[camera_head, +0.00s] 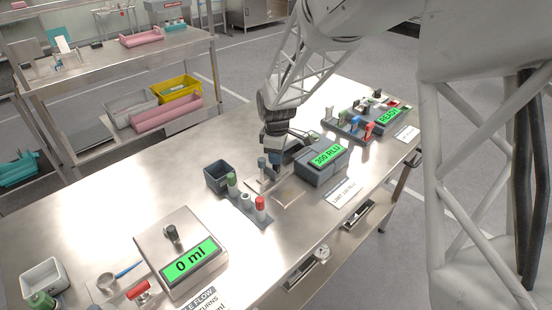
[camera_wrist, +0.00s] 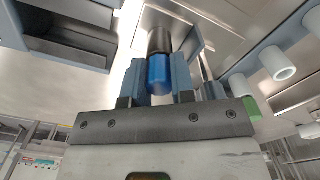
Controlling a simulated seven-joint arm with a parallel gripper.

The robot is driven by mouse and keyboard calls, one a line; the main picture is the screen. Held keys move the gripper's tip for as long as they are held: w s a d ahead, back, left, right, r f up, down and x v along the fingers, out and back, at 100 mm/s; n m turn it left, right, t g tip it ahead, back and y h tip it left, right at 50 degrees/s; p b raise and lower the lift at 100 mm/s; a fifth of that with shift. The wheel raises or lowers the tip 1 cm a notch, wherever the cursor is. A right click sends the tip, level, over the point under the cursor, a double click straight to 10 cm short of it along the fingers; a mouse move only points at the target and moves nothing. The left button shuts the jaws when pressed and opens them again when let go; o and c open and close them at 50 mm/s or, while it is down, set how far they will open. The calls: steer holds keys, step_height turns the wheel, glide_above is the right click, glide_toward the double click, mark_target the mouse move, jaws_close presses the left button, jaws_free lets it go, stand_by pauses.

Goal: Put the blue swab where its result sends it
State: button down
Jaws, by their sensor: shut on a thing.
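The blue swab (camera_wrist: 160,72), with a dark upper part, stands between the two fingers of my gripper (camera_wrist: 160,82) in the wrist view. My gripper (camera_head: 275,163) is shut on it. In the head view my gripper is low over the table beside the grey reader (camera_head: 318,168), and I cannot make out the swab there. The reader's green display (camera_head: 327,154) reads 300 RLU. A card (camera_head: 343,194) in front of it reads LIMIT 100 RLU. I cannot tell whether the swab touches anything below.
A dark open bin (camera_head: 216,177) stands left of my gripper. A rack (camera_head: 252,212) with green, white and red pieces is in front. A scale (camera_head: 180,250) reads 0 ml. A second rack (camera_head: 347,127) and a READY display (camera_head: 389,117) are at the right.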

steer(key=c, duration=1.6)
jaws_free()
jaws_close()
steer(key=shift+r, duration=0.25)
steer(key=shift+r, duration=0.7)
steer(key=shift+r, duration=0.65)
steer(key=shift+r, duration=1.9)
